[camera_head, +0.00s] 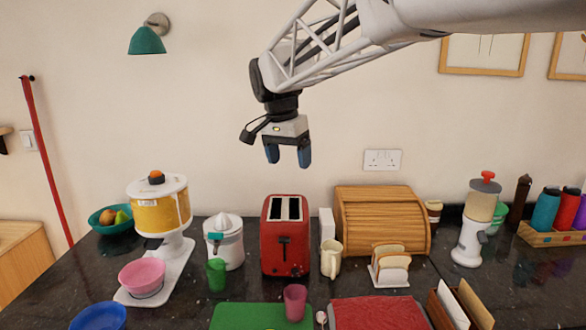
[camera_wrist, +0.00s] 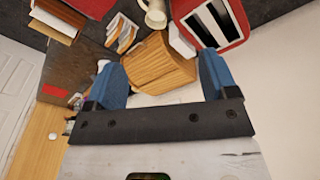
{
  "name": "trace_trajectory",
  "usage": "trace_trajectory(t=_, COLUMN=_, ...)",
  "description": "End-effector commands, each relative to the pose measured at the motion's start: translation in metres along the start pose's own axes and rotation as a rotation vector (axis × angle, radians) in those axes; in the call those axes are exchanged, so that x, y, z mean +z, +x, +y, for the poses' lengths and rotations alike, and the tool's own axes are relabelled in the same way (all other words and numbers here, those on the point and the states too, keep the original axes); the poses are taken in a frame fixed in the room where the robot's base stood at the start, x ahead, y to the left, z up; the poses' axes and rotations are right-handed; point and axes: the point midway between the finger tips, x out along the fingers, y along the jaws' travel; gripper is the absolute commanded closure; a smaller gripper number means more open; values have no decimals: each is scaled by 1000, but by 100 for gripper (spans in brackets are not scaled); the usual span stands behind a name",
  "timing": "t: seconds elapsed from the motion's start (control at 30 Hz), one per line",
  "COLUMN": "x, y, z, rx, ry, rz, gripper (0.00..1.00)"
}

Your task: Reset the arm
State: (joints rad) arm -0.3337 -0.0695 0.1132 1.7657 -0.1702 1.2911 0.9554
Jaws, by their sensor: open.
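My gripper (camera_head: 288,156) hangs in the air above the back of the counter, over the red toaster (camera_head: 285,240), fingers pointing down. Its two blue fingertips are spread apart with nothing between them. In the wrist view my gripper (camera_wrist: 165,80) also shows open and empty, with the wooden bread box (camera_wrist: 160,65) beyond the fingers and the red toaster (camera_wrist: 215,22) beyond the right finger. My arm reaches in from the upper right.
The dark counter (camera_head: 180,306) is crowded: a yellow-bowled mixer (camera_head: 160,212), a juicer (camera_head: 224,243), a cream mug (camera_head: 331,258), a toast rack (camera_head: 390,268), a green board (camera_head: 250,317) and a pink cup (camera_head: 295,302). A green wall lamp (camera_head: 147,41) is at upper left. Air around my gripper is clear.

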Motion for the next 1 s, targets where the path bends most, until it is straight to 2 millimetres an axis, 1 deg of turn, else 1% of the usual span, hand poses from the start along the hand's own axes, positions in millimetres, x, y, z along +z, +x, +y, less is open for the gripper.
trace_trajectory(t=0.03, x=4, y=2, z=18, rx=-8, ry=-16, rz=0, gripper=21)
trace_trajectory(t=0.1, x=9, y=7, z=38, rx=-17, ry=-43, rz=-1, gripper=21)
trace_trajectory(t=0.37, x=35, y=30, z=111, rx=-53, ry=-148, rz=0, gripper=21)
trace_trajectory(t=0.5, x=53, y=44, z=149, rx=-72, ry=-202, rz=4, gripper=21)
trace_trajectory(t=0.77, x=92, y=75, z=213, rx=-105, ry=-302, rz=19, gripper=21)
trace_trajectory(t=1.0, x=133, y=108, z=266, rx=-131, ry=-391, rz=42, gripper=21)
